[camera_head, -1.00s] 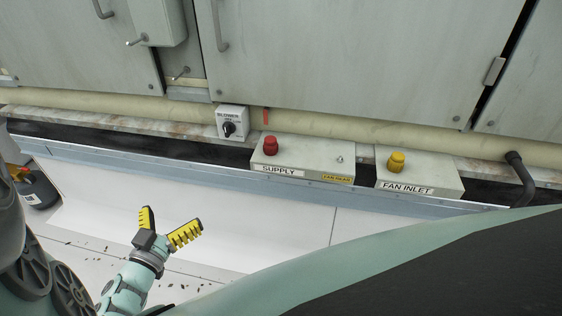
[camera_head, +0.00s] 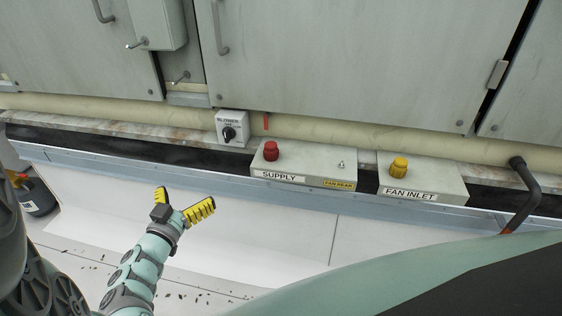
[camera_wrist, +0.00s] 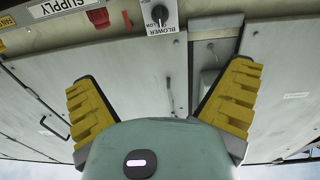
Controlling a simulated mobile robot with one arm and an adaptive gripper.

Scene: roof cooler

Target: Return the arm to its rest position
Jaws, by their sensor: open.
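My gripper (camera_head: 183,207) is at the lower left of the head view, its yellow ridged fingers spread apart with nothing between them. It is over the pale roof surface, in front of the ledge and apart from the boxes. In the wrist view my gripper (camera_wrist: 160,98) also shows both yellow fingers wide apart, with the cooler cabinet beyond them. My arm reaches up to it from the bottom left of the head view.
The blower switch (camera_head: 232,128), the supply box (camera_head: 310,166) with a red knob and the fan inlet box (camera_head: 425,180) with a yellow knob line the cabinet base. A dark bottle-like object (camera_head: 35,194) stands at far left.

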